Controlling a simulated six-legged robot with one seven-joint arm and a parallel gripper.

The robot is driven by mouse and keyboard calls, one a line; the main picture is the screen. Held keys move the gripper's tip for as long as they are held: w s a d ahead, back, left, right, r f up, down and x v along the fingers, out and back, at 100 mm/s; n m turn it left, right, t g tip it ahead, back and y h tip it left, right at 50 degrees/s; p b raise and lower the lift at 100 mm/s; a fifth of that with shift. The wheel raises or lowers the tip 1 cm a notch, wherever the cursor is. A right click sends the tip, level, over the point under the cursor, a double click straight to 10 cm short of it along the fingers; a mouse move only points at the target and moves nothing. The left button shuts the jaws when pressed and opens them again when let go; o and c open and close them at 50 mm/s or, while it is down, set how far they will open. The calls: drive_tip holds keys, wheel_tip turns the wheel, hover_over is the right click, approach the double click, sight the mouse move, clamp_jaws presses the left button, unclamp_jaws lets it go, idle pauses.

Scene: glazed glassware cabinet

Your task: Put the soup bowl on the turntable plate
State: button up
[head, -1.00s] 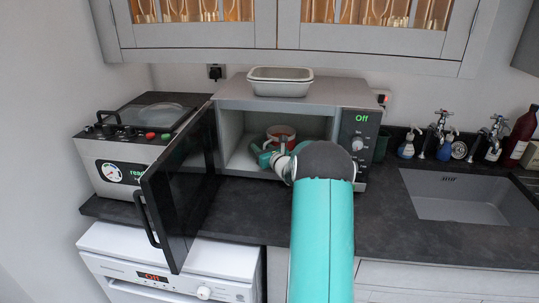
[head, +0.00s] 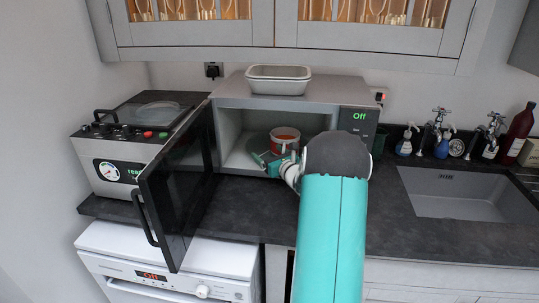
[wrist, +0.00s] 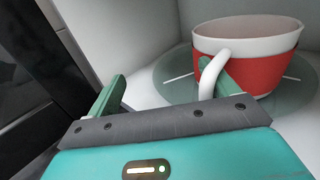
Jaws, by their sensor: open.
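The soup bowl (head: 284,139) is red with a white rim and a white handle. It sits upright on the turntable plate inside the open microwave. The wrist view shows the bowl (wrist: 250,66) at the right, with its handle towards me. The turntable plate (wrist: 172,88) is a pale, see-through disc on the white microwave floor. My gripper (head: 274,160) is inside the microwave, in front of the bowl. In the wrist view my gripper (wrist: 163,80) is open, its left finger clear and its right finger close behind the handle; I cannot tell if they touch.
The microwave door (head: 178,190) stands open at the left. The microwave's control panel (head: 358,125) reads Off. A tray (head: 279,81) rests on top. A pressure cooker-like appliance (head: 125,150) stands left, and a sink (head: 465,195) lies right. The counter before the sink is clear.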

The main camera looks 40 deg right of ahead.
drive_tip(key=shift+o, duration=1)
drive_tip(key=s+a, duration=0.2)
drive_tip(key=s, duration=1.1)
drive_tip(key=shift+s+a, duration=0.25)
drive_tip(key=shift+s, duration=0.05)
clamp_jaws()
drive_tip(key=shift+r, duration=0.15)
idle(0.4)
